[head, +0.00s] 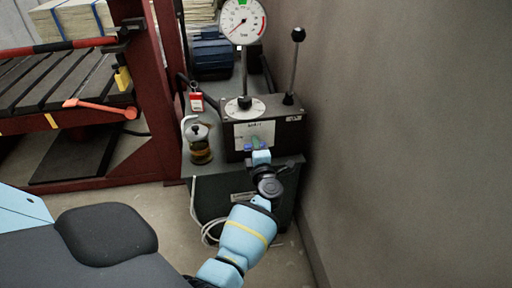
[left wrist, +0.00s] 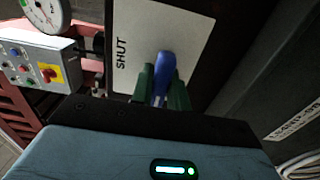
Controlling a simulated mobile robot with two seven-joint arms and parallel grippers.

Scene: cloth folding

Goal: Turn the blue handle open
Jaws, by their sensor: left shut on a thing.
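The blue handle (left wrist: 165,68) stands out from a white plate (left wrist: 190,28) marked "SHUT" in the left wrist view. My left gripper (left wrist: 162,88) has its green fingers on both sides of the handle and is shut on it. In the head view my left gripper (head: 259,149) is at the front of the dark pump box (head: 288,127), low on its white plate (head: 242,133). The handle is mostly hidden there by the gripper. My right gripper is not in view.
A round gauge (head: 243,20) and a black-knobbed lever (head: 294,65) rise from the box. A jar of amber liquid (head: 200,148) stands to its left. A grey wall (head: 400,140) is close on the right. A red press frame (head: 165,85) stands left.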

